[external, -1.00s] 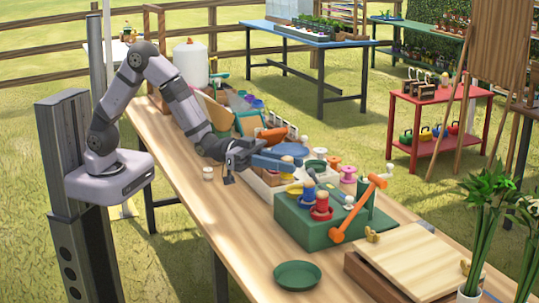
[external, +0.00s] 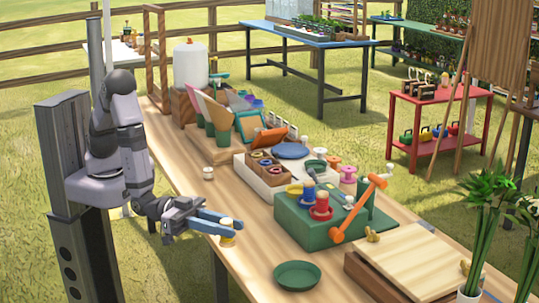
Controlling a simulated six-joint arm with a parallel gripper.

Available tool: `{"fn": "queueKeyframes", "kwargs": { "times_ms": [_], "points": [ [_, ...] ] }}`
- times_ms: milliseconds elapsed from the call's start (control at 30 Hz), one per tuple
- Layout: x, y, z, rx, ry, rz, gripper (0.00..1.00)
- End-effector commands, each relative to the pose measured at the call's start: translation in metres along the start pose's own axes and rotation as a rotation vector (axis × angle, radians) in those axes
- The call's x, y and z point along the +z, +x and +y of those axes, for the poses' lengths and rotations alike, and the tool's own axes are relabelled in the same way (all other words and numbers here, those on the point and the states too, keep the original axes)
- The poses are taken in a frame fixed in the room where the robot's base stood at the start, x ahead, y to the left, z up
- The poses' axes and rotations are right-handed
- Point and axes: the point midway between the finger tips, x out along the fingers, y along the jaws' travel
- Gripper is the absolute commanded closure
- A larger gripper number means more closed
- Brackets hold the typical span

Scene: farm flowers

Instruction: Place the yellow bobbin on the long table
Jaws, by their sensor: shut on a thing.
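My gripper (external: 236,225) has blue fingers and is shut on the yellow bobbin (external: 227,240), a small piece with a pale top. It holds the bobbin at the near left edge of the long wooden table (external: 259,232). The fingers cover part of the bobbin. I cannot tell whether its base touches the tabletop or hangs just above it.
A green dish (external: 297,275) lies to the right of the gripper. A green box (external: 320,222) with red and blue spools and an orange-handled crank stands behind it. A small white jar (external: 208,173) stands farther back. Bare tabletop surrounds the bobbin.

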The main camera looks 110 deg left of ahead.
Motion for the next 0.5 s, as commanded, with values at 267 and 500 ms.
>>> {"fn": "queueKeyframes", "kwargs": {
  "times_ms": [267,500],
  "points": [
    [0.005,-0.034,-0.112,-0.436,0.000,0.000,0.99],
    [-0.002,-0.082,-0.181,-0.748,-0.001,0.000,0.99]
  ]
}}
